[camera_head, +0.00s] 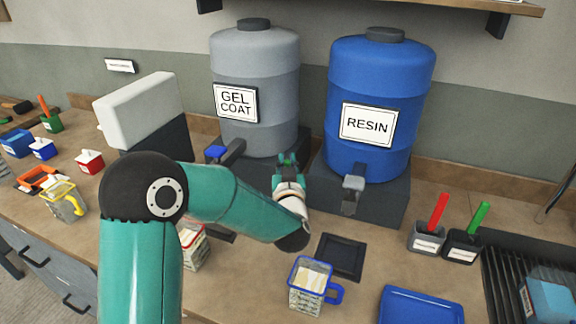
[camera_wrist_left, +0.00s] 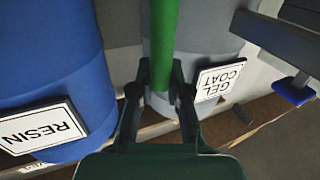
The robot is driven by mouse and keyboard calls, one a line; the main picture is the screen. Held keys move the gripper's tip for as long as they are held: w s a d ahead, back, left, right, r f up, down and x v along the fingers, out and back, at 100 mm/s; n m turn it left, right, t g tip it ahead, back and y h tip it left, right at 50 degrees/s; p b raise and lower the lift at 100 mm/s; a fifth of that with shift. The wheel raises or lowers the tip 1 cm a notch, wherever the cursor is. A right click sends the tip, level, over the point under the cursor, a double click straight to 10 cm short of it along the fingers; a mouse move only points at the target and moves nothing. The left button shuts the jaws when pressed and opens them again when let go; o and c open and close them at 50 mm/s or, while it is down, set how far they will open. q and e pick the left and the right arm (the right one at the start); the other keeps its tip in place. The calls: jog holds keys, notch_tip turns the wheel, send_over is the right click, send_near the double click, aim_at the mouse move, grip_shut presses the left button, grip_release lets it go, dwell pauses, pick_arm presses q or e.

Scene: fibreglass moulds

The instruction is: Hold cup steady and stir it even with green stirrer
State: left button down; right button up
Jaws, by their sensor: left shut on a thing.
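A clear cup (camera_head: 303,300) with a blue rim and blue handle stands upright on the bench at the front centre, with pale contents. A green stirrer (camera_head: 479,217) stands in a dark labelled holder (camera_head: 462,246) at the right. My left gripper (camera_head: 288,160) is raised between the two drums, behind and apart from the cup. In the left wrist view it is shut on a green rod (camera_wrist_left: 164,40). The rod's far end is out of that view, and I cannot tell what tool it belongs to. My right gripper is not in view.
A grey gel coat drum (camera_head: 255,60) and a blue resin drum (camera_head: 380,75) stand behind. A red stirrer (camera_head: 437,212) stands in another holder. A black square pad (camera_head: 341,256) and blue tray (camera_head: 420,307) lie near the cup. Several small containers crowd the left.

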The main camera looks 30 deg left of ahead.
pick_arm(q)
jog(key=shift+r+p, duration=2.45)
jog(key=shift+r, duration=1.7)
jog(key=shift+f, duration=0.15)
